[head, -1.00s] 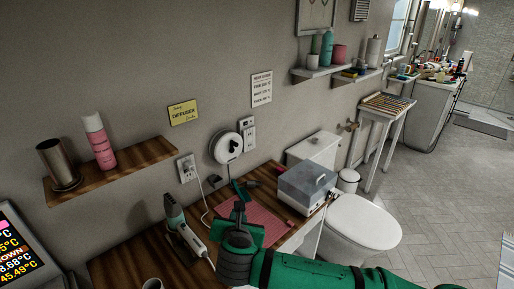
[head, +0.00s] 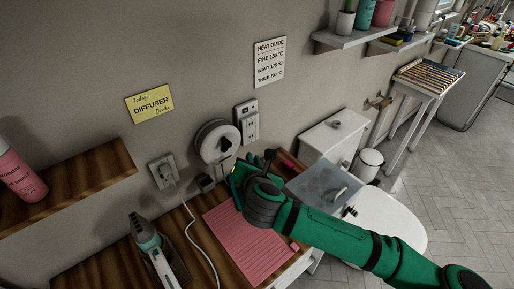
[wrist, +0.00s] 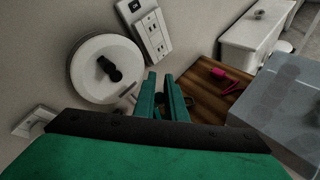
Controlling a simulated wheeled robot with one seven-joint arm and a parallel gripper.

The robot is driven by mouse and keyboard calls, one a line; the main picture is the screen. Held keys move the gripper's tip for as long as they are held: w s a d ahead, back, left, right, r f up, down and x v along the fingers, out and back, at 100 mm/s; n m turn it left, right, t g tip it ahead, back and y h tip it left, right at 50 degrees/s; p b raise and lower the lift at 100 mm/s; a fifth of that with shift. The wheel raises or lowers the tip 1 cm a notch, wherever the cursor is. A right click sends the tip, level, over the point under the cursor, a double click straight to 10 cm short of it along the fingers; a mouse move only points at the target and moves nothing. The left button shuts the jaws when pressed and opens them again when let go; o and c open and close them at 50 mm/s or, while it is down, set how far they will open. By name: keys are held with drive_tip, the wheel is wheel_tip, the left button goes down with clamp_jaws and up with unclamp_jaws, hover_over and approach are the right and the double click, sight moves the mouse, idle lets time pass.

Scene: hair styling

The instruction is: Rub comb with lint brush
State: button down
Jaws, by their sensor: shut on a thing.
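My gripper (head: 238,176) is over the wooden counter, near the wall and the far edge of the pink mat. In the wrist view its two green fingers (wrist: 163,84) are close together, with a small dark thing (wrist: 160,99) between them. Most of that thing is hidden, and I cannot tell whether it is the comb or the lint brush. A magenta thing with a handle (wrist: 221,75) lies on the counter to the right of the fingers, apart from them. It also shows in the head view (head: 288,163); I cannot tell for certain what it is.
A pink ribbed mat (head: 250,240) lies on the counter. A hair tool (head: 152,250) stands at its left, with a white cord nearby. A round white wall unit (head: 217,143) and an outlet (head: 247,122) are close behind my gripper. A grey translucent-lidded box (wrist: 285,110) is at the right.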

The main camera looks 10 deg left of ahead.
drive_tip(key=shift+w+d+f, duration=0.1)
drive_tip(key=shift+f, duration=2.4)
